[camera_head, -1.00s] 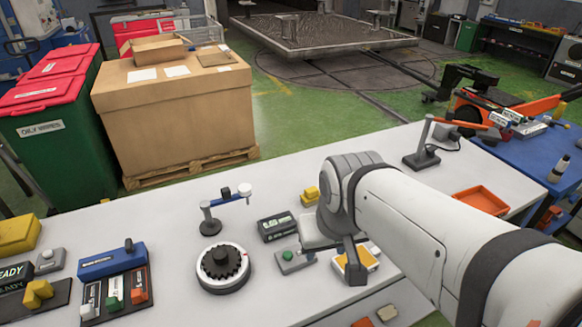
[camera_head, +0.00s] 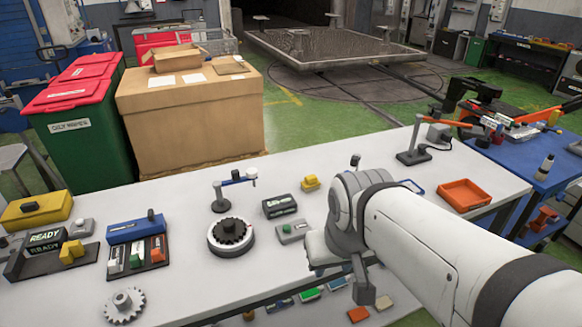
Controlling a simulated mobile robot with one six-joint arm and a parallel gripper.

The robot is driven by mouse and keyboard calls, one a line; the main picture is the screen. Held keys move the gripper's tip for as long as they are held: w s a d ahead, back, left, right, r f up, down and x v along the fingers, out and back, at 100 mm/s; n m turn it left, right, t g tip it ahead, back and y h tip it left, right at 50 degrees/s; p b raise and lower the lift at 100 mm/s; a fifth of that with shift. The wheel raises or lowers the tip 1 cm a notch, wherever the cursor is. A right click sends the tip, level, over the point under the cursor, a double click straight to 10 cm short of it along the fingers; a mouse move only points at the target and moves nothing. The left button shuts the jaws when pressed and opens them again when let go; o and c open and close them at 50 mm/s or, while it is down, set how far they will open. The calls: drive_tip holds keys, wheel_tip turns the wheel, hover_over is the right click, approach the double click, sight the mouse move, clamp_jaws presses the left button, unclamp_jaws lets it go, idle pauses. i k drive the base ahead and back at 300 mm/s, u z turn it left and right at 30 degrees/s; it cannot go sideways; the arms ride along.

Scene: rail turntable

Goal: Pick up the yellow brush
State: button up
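I cannot make out a yellow brush for certain. A small yellow object (camera_head: 310,183) lies on the white bench (camera_head: 185,195), behind and left of my arm. It is too small to tell whether it is the brush. Another yellow piece (camera_head: 71,252) sits on a dark stand at the left. My gripper (camera_head: 340,268) is over the front part of the bench, at the end of my white arm, to the front right of the small yellow object and apart from it. Its fingers are partly hidden by the arm, and I see nothing clearly held.
A gear (camera_head: 123,305) lies front left. An orange tray (camera_head: 466,194) is at the right.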

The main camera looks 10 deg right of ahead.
sight(311, 183)
drive_tip(key=u, duration=1.35)
drive_tip(key=k, duration=1.75)
drive_tip(key=z, duration=0.95)
drive_tip(key=i, duration=2.05)
drive_tip(key=z, duration=0.05)
